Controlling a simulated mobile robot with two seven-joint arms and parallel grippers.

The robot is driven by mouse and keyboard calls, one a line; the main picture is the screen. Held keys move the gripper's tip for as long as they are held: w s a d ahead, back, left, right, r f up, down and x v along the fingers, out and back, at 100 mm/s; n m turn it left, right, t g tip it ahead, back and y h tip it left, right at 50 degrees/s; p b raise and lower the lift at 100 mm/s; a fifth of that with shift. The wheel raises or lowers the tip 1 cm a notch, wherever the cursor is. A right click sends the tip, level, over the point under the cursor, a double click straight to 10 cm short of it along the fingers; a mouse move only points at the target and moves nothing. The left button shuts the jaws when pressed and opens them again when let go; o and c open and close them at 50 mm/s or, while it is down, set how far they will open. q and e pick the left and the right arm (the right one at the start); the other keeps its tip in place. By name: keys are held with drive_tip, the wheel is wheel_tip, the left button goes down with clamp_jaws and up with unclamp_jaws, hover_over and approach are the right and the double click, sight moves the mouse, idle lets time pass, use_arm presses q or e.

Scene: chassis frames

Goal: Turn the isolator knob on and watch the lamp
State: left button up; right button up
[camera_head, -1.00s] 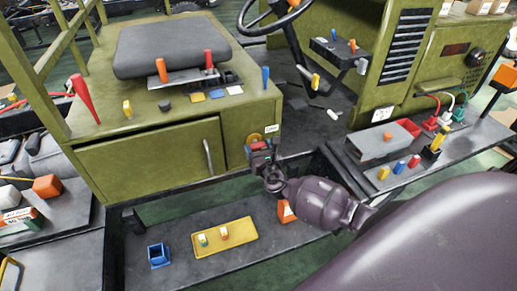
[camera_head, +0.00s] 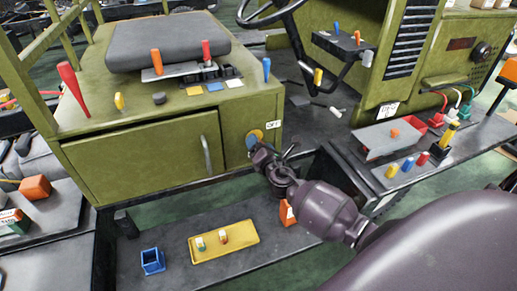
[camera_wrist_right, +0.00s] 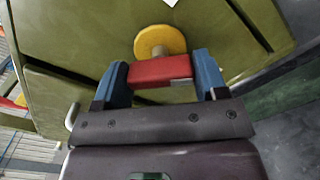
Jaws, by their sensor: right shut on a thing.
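The isolator knob has a round yellow base (camera_wrist_right: 160,40) and a red bar handle (camera_wrist_right: 160,72). It sits on the front face of the olive cabinet, near its right edge. In the head view its yellow disc (camera_head: 256,134) shows just above my right gripper (camera_head: 253,145), and the handle is hidden. In the right wrist view my right gripper (camera_wrist_right: 161,78) has a blue finger at each end of the red bar and is shut on it. I cannot tell which thing is the lamp. My left gripper is not in view.
A grey shelf below holds a blue open box (camera_head: 152,261) and a yellow tray (camera_head: 225,242). An orange-and-white item (camera_head: 287,213) stands close to my right arm. The cabinet door (camera_head: 145,160) has an upright handle. A grey box (camera_head: 388,140) and coloured pegs stand at right.

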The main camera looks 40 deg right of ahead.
drive_tip(key=m+b, duration=0.1)
drive_tip(key=m, duration=0.2)
drive_tip(key=shift+f, duration=0.2)
drive_tip(key=shift+m, duration=0.5)
drive_tip(key=shift+r+m+b, duration=0.1)
drive_tip(key=shift+m+b, duration=0.35)
drive_tip(key=shift+m, duration=2.15)
drive_tip(key=o, duration=0.9)
drive_tip(key=shift+o, duration=0.2)
